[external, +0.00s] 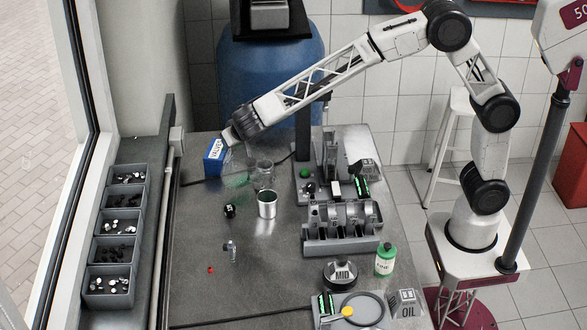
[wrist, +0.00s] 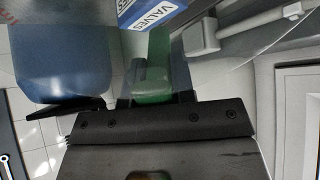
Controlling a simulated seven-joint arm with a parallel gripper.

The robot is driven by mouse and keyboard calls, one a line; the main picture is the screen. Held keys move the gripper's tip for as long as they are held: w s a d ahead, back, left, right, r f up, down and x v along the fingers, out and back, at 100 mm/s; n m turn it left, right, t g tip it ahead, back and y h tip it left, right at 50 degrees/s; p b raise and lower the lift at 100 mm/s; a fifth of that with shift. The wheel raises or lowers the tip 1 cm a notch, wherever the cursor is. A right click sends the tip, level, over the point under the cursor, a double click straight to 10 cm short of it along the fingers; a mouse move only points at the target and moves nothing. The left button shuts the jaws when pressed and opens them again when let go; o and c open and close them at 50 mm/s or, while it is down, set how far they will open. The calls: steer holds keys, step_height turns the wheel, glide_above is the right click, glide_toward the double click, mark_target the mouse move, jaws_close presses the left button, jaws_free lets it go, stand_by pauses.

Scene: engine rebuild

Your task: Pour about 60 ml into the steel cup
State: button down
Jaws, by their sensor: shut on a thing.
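The steel cup (external: 267,204) stands upright on the grey bench, left of the middle. A clear glass vessel (external: 264,174) shows just behind it; I cannot tell its contents. My gripper is at the back left of the bench in the external view, where its fingers are hard to make out. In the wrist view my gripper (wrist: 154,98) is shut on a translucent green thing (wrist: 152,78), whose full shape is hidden. A faint green patch (external: 237,180) shows below the wrist, left of the glass vessel. I see no stream into the cup.
A blue VALVES box (external: 214,157) is close to my gripper, also in the wrist view (wrist: 135,12). A black ball-like object (external: 229,211) lies left of the cup. A grey engine block (external: 342,227) and green bottle (external: 385,259) stand right. The front left bench is mostly clear.

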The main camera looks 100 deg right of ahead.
steer(key=shift+w+d+f+g+y, duration=0.3)
steer(key=shift+w+d+g+y, duration=0.1)
steer(key=shift+w+d+y, duration=0.2)
steer(key=shift+w+d+f+g+y, duration=0.25)
steer(key=shift+w+d+g+y, duration=0.2)
steer(key=shift+d, duration=0.2)
steer(key=shift+w+d+f+g+y, duration=0.45)
steer(key=shift+d+f+y, duration=0.2)
steer(key=shift+d+f, duration=0.1)
steer(key=shift+w+d+r+g+y, duration=0.3)
steer(key=shift+d+g+y, duration=0.05)
steer(key=shift+d+y, duration=0.15)
steer(key=shift+w+d+r+g+y, duration=0.25)
steer(key=shift+w+d+g+y, duration=0.1)
steer(key=shift+y, duration=0.15)
steer(key=shift+w+d+f+g+y, duration=0.2)
steer(key=shift+d+f+g+y, duration=0.25)
steer(key=shift+y, duration=0.25)
steer(key=shift+a, duration=0.1)
